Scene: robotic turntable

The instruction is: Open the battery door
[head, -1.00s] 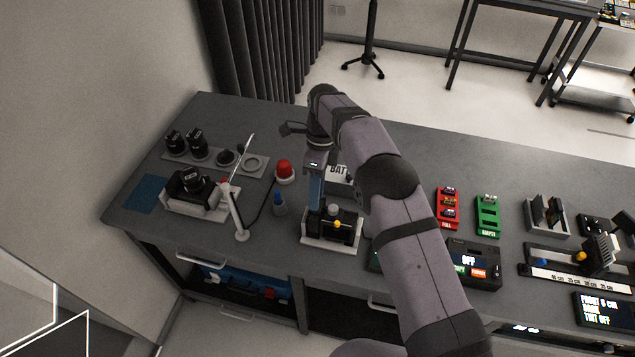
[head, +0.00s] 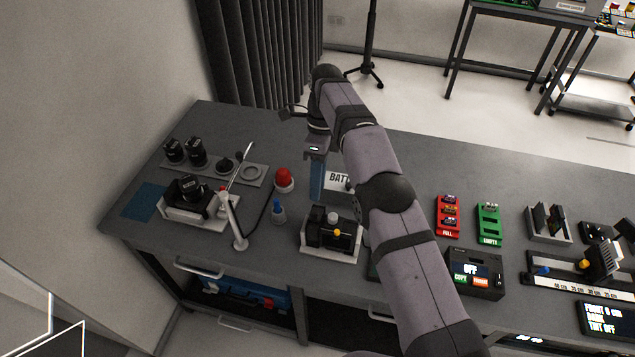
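A black device (head: 322,230) with a grey round knob (head: 333,217) and a yellow knob (head: 337,233) sits in a white tray (head: 330,253) near the front of the bench. I cannot make out a battery door on it. Behind it stands a white box (head: 338,181) with a sign reading "BATT", partly hidden by my arm. My gripper (head: 316,197) points down with a blue finger side showing, just behind and above the device, apart from it as far as I can see. Its fingertip gap is hidden from this angle.
A red dome button (head: 284,178) and a small blue-topped bottle (head: 279,212) stand left of the device. A camera in a white cradle (head: 195,213) and a lamp arm (head: 237,222) are further left. Red (head: 447,217) and green (head: 489,225) battery trays lie right.

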